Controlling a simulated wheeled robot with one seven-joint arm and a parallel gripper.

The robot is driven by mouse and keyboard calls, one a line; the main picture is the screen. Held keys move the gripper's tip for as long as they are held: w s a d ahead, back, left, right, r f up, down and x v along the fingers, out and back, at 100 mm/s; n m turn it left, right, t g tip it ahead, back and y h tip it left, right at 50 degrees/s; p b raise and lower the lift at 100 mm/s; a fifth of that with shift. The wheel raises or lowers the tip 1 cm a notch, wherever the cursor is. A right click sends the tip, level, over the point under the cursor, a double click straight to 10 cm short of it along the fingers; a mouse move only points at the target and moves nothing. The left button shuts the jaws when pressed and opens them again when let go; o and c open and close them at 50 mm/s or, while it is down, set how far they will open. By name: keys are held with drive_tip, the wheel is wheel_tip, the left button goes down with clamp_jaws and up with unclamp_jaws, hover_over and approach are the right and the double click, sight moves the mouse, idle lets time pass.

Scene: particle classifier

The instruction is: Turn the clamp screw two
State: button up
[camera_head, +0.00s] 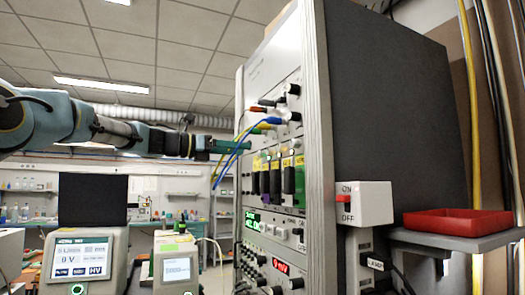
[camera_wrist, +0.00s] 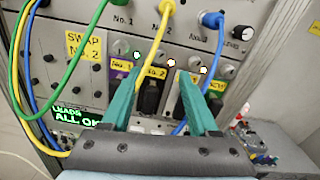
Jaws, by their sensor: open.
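The wrist view shows a row of modules on a grey rack front, with yellow labels. The module labelled No. 2 (camera_wrist: 153,72) has a black handle (camera_wrist: 151,98) and sits between my fingers. Small round screws and white spots line the strip above the labels. The yellow cable crosses this strip above No. 2, so I cannot clearly make out clamp screw two there. My gripper (camera_wrist: 160,76) is open and empty, its teal fingertips close to the panel below the strip. In the head view my gripper (camera_head: 232,147) reaches the rack from the left.
A yellow cable (camera_wrist: 157,35), green cable (camera_wrist: 72,70) and blue cable (camera_wrist: 212,45) hang in front of the panel near my fingers. A display (camera_wrist: 75,115) reads "LEADS ALL OK". A red tray (camera_head: 457,222) sits on a shelf right of the rack, beside an ON/OFF switch box (camera_head: 372,202).

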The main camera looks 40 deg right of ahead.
sight(270, 151)
drive_tip(key=p+x, duration=0.2)
drive_tip(key=x, duration=0.6)
drive_tip(key=shift+p, duration=0.35)
drive_tip(key=shift+f, duration=0.1)
clamp_jaws()
